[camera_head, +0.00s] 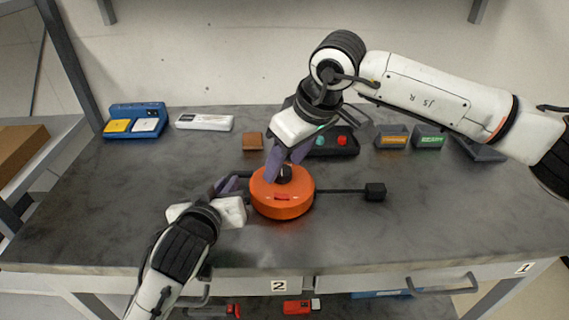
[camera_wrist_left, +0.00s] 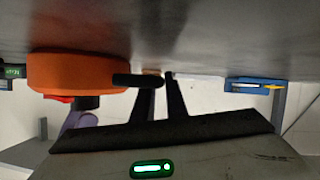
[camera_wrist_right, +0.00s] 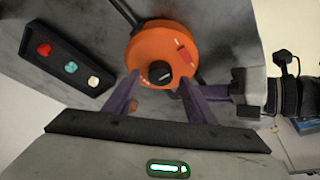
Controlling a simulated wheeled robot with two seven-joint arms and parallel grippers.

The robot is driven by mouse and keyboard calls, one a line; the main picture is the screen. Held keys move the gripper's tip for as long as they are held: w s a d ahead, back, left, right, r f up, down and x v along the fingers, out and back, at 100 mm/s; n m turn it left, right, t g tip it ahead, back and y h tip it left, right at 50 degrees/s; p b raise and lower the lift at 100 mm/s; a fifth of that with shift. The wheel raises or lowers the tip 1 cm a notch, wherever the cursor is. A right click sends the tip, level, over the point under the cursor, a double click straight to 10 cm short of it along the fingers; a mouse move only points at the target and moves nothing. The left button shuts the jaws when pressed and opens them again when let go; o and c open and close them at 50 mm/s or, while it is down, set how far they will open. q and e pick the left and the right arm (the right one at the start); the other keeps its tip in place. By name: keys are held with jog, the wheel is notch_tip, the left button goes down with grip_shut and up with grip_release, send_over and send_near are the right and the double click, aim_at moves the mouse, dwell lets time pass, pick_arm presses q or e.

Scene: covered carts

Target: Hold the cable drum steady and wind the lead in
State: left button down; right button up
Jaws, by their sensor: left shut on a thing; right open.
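The orange cable drum (camera_head: 282,203) lies flat on the grey table; its round side also shows in the left wrist view (camera_wrist_left: 75,75). A black knob (camera_wrist_right: 159,72) stands on its top. The black lead (camera_head: 340,191) runs out to the right, ending at a black block (camera_head: 375,192). My left gripper (camera_head: 234,185) is shut on a short dark bar (camera_wrist_left: 138,80) at the drum's left side. My right gripper (camera_wrist_right: 160,84) is open above the drum, its fingers on either side of the knob; contact with it cannot be told.
Behind the drum are a brown block (camera_head: 252,141), a button box (camera_head: 345,150) and two small labelled boxes (camera_head: 392,138). A blue device (camera_head: 135,120) and a white strip (camera_head: 204,122) stand at the back left. The tabletop right of the block is free.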

jog(key=shift+w+a+f, duration=0.2)
jog(key=shift+f, duration=0.45)
jog(key=c, duration=1)
jog(key=shift+c, duration=0.2)
